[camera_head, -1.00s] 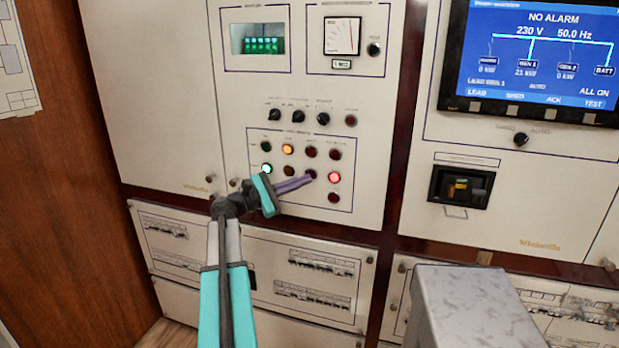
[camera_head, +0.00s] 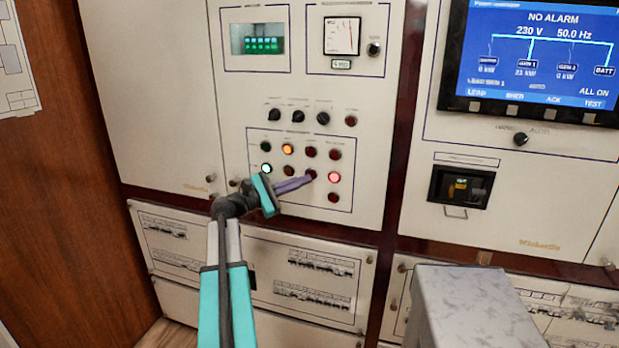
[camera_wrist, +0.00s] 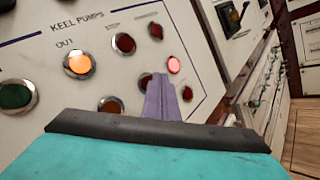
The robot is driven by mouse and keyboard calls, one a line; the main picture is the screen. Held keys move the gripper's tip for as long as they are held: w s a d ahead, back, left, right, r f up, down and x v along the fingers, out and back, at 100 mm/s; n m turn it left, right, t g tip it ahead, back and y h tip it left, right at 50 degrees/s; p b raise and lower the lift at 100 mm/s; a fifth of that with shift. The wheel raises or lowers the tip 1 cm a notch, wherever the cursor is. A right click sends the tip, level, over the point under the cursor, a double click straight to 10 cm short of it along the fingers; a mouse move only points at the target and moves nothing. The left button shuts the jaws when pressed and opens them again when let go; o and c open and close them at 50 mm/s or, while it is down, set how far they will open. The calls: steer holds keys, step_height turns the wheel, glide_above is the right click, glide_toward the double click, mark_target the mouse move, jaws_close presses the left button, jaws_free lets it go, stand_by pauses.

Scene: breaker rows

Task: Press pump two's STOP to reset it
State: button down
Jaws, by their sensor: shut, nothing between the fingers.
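The keel pumps panel (camera_head: 250,192) carries rows of round buttons and lamps. My gripper (camera_head: 311,174) is shut, with its purple fingertips at the dark red button third in the second row. In the wrist view the shut fingers (camera_wrist: 162,88) partly cover that button (camera_wrist: 145,81); I cannot tell whether they touch it. To its right is a lit red lamp (camera_head: 334,177), also in the wrist view (camera_wrist: 173,65). Left of it is another dark red button (camera_head: 288,171). An amber lamp (camera_head: 287,149) is lit in the upper row. Pump-number labels are unreadable.
A dark red button (camera_head: 333,197) sits below the lit red lamp. Black rotary knobs (camera_head: 298,116) stand out above the panel. A monitor (camera_head: 540,50) reads NO ALARM at the right. A grey box-shaped surface (camera_head: 472,305) is in the right foreground.

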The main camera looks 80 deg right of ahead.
steer(key=shift+d, duration=0.1)
steer(key=shift+s+d, duration=0.15)
steer(key=shift+d, duration=0.15)
steer(key=shift+s+d, duration=0.1)
steer(key=shift+d, duration=0.35)
stand_by(1.1)
steer(key=shift+a, duration=0.85)
steer(key=shift+a, duration=0.1)
steer(key=shift+w+a+p, duration=0.15)
steer(key=shift+w+a, duration=0.05)
steer(key=shift+a, duration=0.6)
steer(key=shift+w+a+p, duration=0.2)
steer(key=shift+w+a, duration=0.05)
steer(key=shift+a, duration=0.5)
steer(key=shift+w+a+p, duration=0.15)
steer(key=shift+w+a, duration=0.05)
steer(key=shift+a, duration=0.6)
